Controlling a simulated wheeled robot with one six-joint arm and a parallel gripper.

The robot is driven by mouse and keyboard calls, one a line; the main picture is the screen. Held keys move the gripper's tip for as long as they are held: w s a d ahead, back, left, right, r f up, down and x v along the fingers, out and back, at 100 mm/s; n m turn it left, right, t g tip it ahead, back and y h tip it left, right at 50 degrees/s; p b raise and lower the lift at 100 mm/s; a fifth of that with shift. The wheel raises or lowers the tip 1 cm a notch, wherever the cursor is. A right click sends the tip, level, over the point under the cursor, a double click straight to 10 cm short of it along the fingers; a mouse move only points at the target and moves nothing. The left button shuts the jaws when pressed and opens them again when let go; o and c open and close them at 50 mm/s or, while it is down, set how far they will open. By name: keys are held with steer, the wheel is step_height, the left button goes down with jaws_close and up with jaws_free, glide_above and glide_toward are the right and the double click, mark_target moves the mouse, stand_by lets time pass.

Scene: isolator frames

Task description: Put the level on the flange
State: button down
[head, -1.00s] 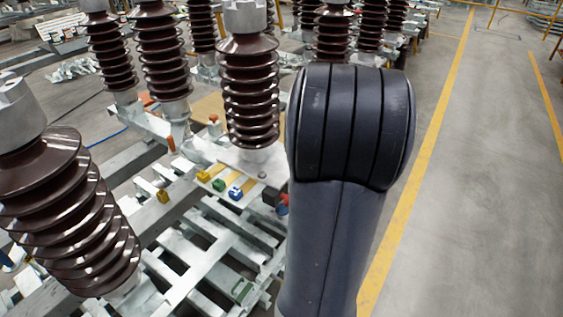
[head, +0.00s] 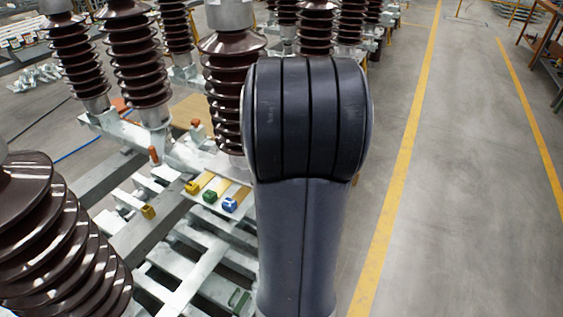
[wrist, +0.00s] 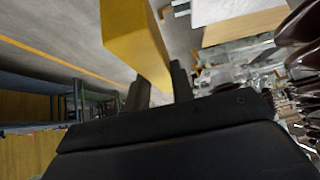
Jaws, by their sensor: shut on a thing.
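In the wrist view my gripper (wrist: 158,88) is shut on a yellow bar-shaped thing, which looks like the level (wrist: 137,38). The level sticks out past the dark fingers, clear of any surface that I can see. In the head view my own dark arm fills the middle and hides the gripper and the level. Grey metal flanges cap the brown ribbed insulators; one flange (head: 230,15) is just behind my arm, another (head: 55,5) is at the top left. I cannot tell which flange is meant.
Brown insulators (head: 70,245) stand close at the left on a pale metal frame (head: 190,280). Small yellow, green and blue blocks (head: 229,205) lie on the frame beside my arm. Open concrete floor (head: 450,200) with yellow lines lies at the right. A workbench (head: 545,45) stands far right.

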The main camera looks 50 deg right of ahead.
steer(key=w+a+p, duration=0.1)
steer(key=w+a, duration=0.1)
steer(key=w, duration=0.6)
steer(key=f, duration=0.6)
steer(key=shift+w+a+f, duration=0.2)
steer(key=shift+f, duration=0.05)
steer(key=shift+w+f+p, duration=0.15)
steer(key=shift+p, duration=0.15)
steer(key=shift+f, duration=0.1)
steer(key=shift+f+b, duration=0.15)
steer(key=shift+b, duration=0.15)
steer(key=c, duration=1.2)
jaws_free()
steer(key=shift+r+p, duration=0.2)
steer(key=shift+p, duration=0.1)
